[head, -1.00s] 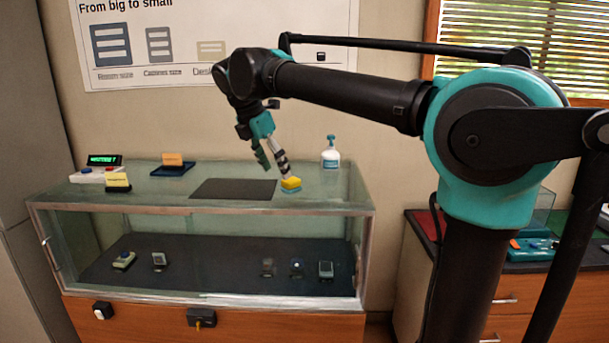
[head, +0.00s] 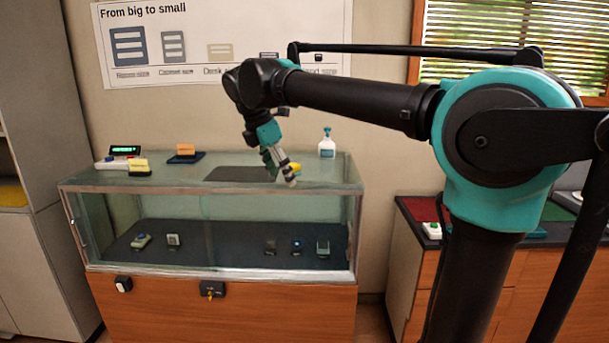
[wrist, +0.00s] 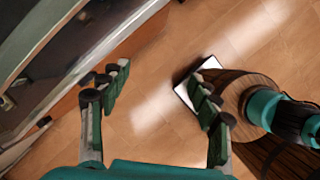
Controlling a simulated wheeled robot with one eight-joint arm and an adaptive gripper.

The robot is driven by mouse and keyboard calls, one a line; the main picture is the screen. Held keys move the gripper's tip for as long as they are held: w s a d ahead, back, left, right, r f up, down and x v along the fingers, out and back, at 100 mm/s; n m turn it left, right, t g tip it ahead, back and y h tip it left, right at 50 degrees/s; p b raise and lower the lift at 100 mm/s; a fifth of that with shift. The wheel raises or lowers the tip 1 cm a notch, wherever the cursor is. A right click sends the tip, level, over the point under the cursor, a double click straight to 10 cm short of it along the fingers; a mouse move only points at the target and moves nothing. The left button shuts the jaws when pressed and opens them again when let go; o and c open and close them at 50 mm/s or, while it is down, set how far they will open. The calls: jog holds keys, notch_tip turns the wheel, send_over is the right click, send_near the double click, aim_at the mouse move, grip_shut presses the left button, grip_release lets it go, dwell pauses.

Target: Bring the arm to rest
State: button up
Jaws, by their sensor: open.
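My gripper (head: 281,177) hangs at the end of my arm, angled downward, near the front top edge of the glass display case (head: 130,182) in the head view. In the wrist view my gripper (wrist: 161,82) has its two fingers well apart with nothing between them. Bare floor (wrist: 150,100) shows beneath and between the fingers. A small yellow block (head: 296,168) shows just behind the fingertips in the head view, partly hidden by them. My arm is still stretched out toward the case.
A drawer cabinet (head: 407,255) stands at right. The case edge (wrist: 90,60) is close left of the gripper in the wrist view.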

jog(key=s+d+f+m+y, duration=0.2)
jog(key=s+d+f+m, duration=0.1)
jog(key=d+f+m, duration=1.15)
jog(key=s+d+f+m, duration=0.5)
jog(key=s+f, duration=0.1)
jog(key=f, duration=0.4)
jog(key=s+d+f+m+t+y, duration=0.1)
jog(key=s+d+f+m, duration=0.4)
jog(key=f, duration=0.5)
jog(key=shift+s+d, duration=0.35)
jog(key=shift+s, duration=0.5)
